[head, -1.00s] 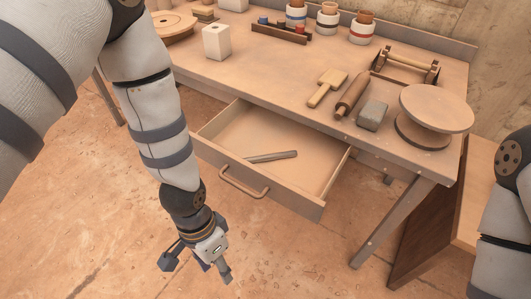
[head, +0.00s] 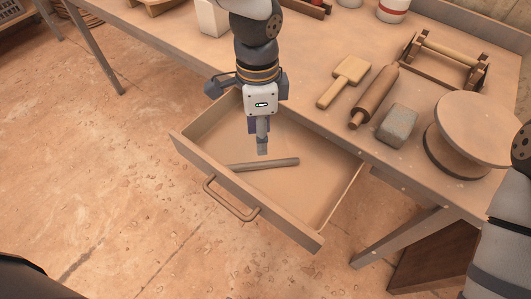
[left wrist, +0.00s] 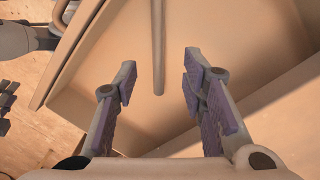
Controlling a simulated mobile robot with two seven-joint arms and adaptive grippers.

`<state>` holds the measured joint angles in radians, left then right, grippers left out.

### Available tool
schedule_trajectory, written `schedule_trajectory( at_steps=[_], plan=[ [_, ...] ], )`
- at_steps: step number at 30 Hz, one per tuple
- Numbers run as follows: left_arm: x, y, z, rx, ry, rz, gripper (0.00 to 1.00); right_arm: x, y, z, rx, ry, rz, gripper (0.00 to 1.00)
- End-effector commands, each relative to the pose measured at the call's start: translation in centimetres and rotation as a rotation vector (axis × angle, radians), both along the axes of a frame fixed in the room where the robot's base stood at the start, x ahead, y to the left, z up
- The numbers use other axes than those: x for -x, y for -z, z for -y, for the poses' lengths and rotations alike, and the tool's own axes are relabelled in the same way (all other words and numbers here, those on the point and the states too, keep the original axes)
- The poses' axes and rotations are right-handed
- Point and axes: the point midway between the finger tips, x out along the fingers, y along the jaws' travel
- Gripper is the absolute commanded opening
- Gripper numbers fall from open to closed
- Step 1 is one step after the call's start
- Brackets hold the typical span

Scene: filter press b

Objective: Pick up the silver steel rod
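The silver steel rod (head: 264,164) lies flat in the open drawer (head: 300,195), near its left front part. In the left wrist view the rod (left wrist: 158,50) runs from the top edge down toward the space between the fingers. My left gripper (head: 262,150) points down over the drawer, above the rod in the head view. Its two fingers (left wrist: 155,85) are wide apart with nothing between them; the rod lies farther off, beyond the tips. My right arm shows at the right edge of the head view, but its gripper is out of view.
The drawer's front wall and handle (head: 230,200) face the open floor. On the table above are a wooden paddle (head: 345,82), a rolling pin (head: 374,95), a grey block (head: 397,126) and a round turntable (head: 475,130).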

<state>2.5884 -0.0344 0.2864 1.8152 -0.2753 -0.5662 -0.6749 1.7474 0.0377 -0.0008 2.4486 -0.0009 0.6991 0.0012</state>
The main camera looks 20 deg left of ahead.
Motion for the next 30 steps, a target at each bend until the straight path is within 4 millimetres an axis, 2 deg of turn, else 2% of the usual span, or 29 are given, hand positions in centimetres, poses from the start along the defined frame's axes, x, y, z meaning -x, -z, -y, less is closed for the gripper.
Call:
schedule_trajectory(
  at_steps=[1, 7, 12, 15, 21, 22, 26, 27, 30],
  plan=[
    [0.2, 1.4, 0.0, -0.001, 0.001, -0.008, 0.38, 0.3, 0.3, 0.0, 0.001, 0.000, -0.011, 0.40],
    [0.4, 4.0, 0.0, 0.000, -0.001, -0.004, 0.38, 0.6, 0.6, 0.0, 0.000, 0.000, -0.019, 0.40],
    [0.8, 7.3, -0.1, -0.001, -0.001, -0.005, 0.38, 0.9, 1.0, 0.0, 0.001, -0.001, -0.029, 0.40],
    [0.8, 8.3, -0.1, -0.001, -0.001, -0.001, 0.38, 1.0, 1.1, 0.0, 0.000, -0.001, -0.033, 0.40],
    [0.7, 8.2, -0.1, 0.000, -0.001, 0.001, 0.38, 0.9, 1.0, 0.0, 0.000, -0.001, -0.031, 0.40],
    [0.7, 8.2, -0.1, 0.000, -0.001, 0.001, 0.33, 0.9, 1.0, 0.0, 0.000, -0.001, -0.031, 0.40],
    [0.7, 8.2, -0.1, 0.000, -0.001, 0.001, 0.04, 0.9, 1.0, 0.0, 0.000, -0.001, -0.031, 0.40],
    [0.7, 8.2, -0.1, 0.000, -0.001, 0.001, 0.00, 0.9, 1.0, 0.0, 0.000, -0.001, -0.031, 0.40],
    [0.7, 8.2, -0.1, 0.000, -0.001, 0.001, 0.00, 0.9, 1.0, 0.0, 0.000, -0.001, -0.031, 0.40]
  ],
)
